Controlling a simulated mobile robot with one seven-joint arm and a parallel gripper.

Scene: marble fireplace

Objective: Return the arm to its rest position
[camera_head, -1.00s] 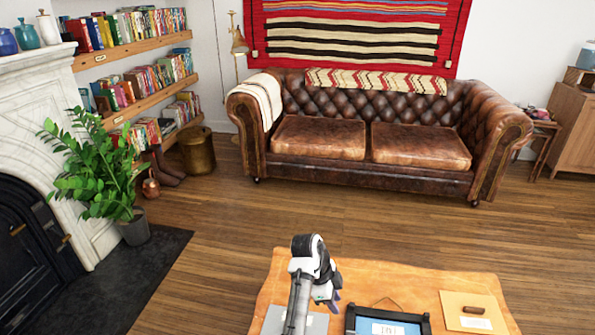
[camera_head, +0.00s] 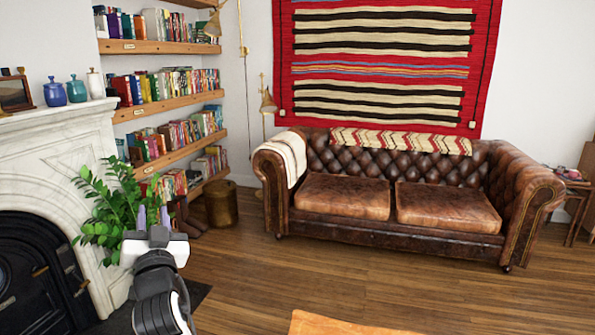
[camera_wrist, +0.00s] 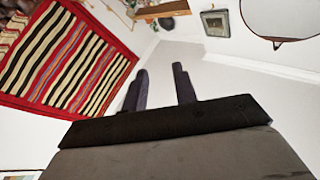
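My arm is raised at the lower left of the head view. My gripper (camera_head: 153,210) points up and away from me, in front of the potted plant as seen from the head camera. In the wrist view its two dark fingers (camera_wrist: 160,72) stand apart with nothing between them, so it is open and empty. The wrist view looks toward white wall and the striped red wall hanging (camera_wrist: 65,55).
A wooden table edge (camera_head: 340,325) shows at the bottom. The marble fireplace (camera_head: 60,160) and leafy plant (camera_head: 105,210) are at the left. A brown leather sofa (camera_head: 400,195) stands at the back. Wooden floor (camera_head: 330,275) between is clear.

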